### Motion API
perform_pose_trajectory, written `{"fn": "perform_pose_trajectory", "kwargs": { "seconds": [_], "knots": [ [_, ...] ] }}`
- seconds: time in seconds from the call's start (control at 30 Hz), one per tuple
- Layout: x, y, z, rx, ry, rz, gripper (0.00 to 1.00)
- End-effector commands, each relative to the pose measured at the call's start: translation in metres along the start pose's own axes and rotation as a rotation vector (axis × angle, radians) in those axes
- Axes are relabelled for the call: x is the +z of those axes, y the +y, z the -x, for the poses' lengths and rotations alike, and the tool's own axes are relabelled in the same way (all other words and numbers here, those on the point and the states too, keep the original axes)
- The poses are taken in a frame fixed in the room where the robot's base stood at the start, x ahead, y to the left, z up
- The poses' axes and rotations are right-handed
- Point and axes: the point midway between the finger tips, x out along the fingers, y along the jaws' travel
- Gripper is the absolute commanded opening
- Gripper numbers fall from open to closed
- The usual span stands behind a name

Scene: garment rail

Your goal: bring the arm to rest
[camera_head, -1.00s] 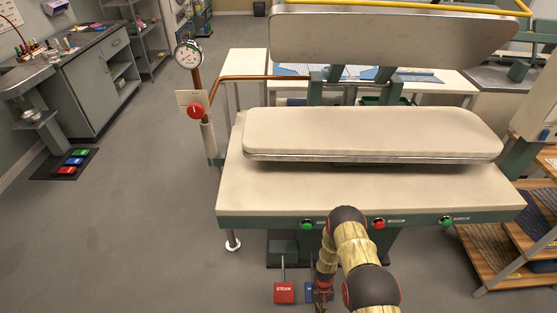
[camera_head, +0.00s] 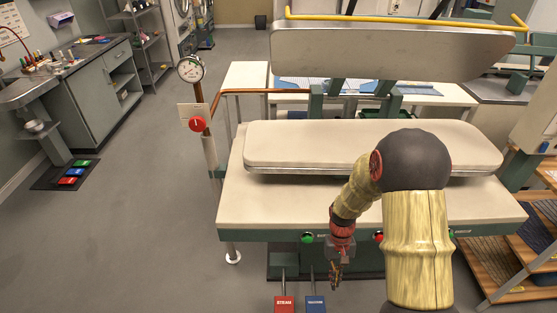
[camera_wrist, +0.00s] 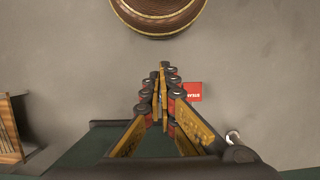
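My arm reaches in from the lower right and bends down in front of the pressing machine. My gripper (camera_head: 336,278) hangs in front of the machine's front edge, above the floor pedals. In the wrist view the two fingers (camera_wrist: 160,80) run together at their tips, with nothing seen between them. The red steam pedal (camera_head: 284,304) and the blue pedal (camera_head: 315,304) are below the gripper in the head view. The red pedal also shows beside the fingertips in the wrist view (camera_wrist: 194,92). My arm covers part of the machine's front right.
The press's padded board (camera_head: 330,140) lies below its raised upper head (camera_head: 390,52). A green button (camera_head: 307,238) sits on the front edge close to my gripper. A wooden shelf rack (camera_head: 490,265) stands at the right. The floor at left (camera_head: 130,220) is clear.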

Motion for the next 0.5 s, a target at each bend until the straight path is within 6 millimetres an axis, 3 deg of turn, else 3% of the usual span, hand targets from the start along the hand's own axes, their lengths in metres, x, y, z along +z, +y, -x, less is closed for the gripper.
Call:
{"fn": "perform_pose_trajectory", "kwargs": {
  "seconds": [0.03,0.2,0.5],
  "knots": [
    [0.010,0.000,0.022,0.000,0.022,0.000,0.00],
    [0.047,0.000,0.077,0.000,0.074,0.000,0.00],
    [0.117,0.000,0.156,0.000,0.194,0.000,0.00]
  ]
}}
